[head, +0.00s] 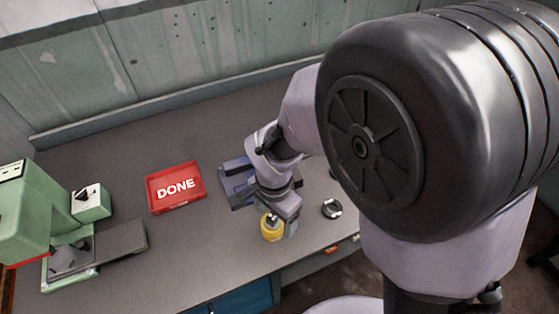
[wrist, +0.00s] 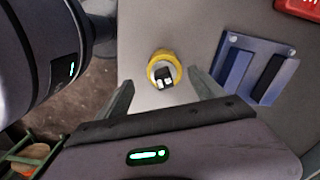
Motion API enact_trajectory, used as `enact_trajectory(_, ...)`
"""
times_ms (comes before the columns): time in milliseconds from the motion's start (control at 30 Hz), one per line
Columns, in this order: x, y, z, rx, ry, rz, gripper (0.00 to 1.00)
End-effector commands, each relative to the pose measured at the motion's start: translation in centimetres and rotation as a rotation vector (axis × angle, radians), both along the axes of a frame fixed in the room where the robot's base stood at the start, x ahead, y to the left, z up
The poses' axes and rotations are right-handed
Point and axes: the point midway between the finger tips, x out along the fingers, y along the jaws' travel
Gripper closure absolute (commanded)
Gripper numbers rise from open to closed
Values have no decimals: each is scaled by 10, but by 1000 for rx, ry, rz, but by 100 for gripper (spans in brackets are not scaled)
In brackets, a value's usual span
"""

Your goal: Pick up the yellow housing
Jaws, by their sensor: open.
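The yellow housing (head: 272,228) is a small round part standing on the grey table near its front edge. It also shows in the wrist view (wrist: 154,61), with a dark and white piece in its centre. My gripper (wrist: 160,90) is open, and its two fingers stand apart on either side of the near side of the housing. In the head view my gripper (head: 282,222) is right at the housing and partly covers it. The fingers do not visibly touch it.
A blue-grey fixture (head: 236,178) stands behind my gripper. A red DONE tray (head: 175,188) lies left of it. A green press (head: 35,215) stands at far left. A small dark and silver ring (head: 332,208) lies right of the housing.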

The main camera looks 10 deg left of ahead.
Motion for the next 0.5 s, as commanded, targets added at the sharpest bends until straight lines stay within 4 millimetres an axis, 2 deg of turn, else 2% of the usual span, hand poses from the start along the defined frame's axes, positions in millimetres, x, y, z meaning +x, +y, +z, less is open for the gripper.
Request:
enact_trajectory(133, 1, 3, -15, 0, 0, 2, 22)
enact_trajectory(333, 2, 8, -54, 0, 0, 1, 22)
enact_trajectory(500, 2, 8, -54, 0, -1, 0, 22)
